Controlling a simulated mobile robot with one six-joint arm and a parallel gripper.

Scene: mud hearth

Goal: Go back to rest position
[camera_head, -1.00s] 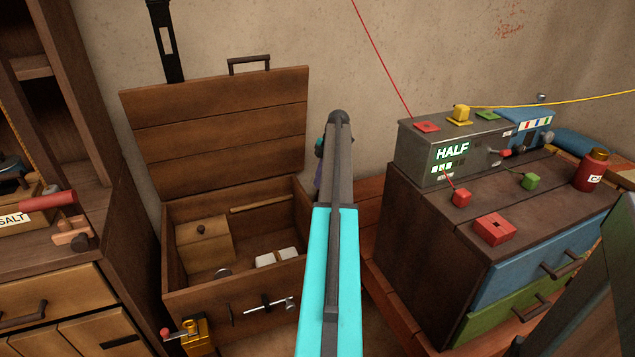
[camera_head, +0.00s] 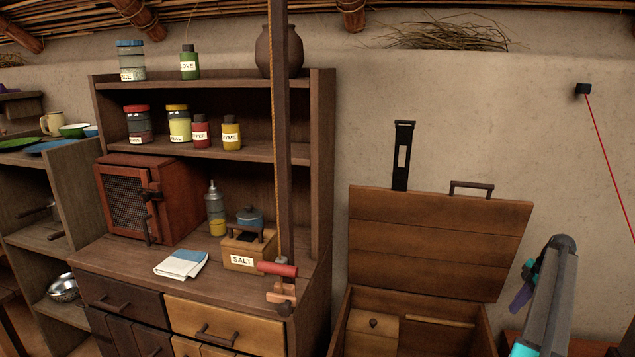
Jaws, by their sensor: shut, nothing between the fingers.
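My arm, grey with a bright cyan section, rises from the bottom right of the view, in front of the wall and right of the open chest. A small dark purple part of my gripper (camera_head: 522,288) shows at the left side of the arm's upper end. The fingertips are mostly hidden, and I see nothing held there. The wooden chest (camera_head: 480,333) stands with its lid (camera_head: 440,240) raised against the wall.
A wooden cupboard (camera_head: 325,200) with jars stands left of the chest. On its counter are a salt box (camera_head: 241,262), a folded cloth (camera_head: 181,265) and a mesh-fronted box (camera_head: 125,205). A red cord (camera_head: 608,155) hangs from a wall fixture at right.

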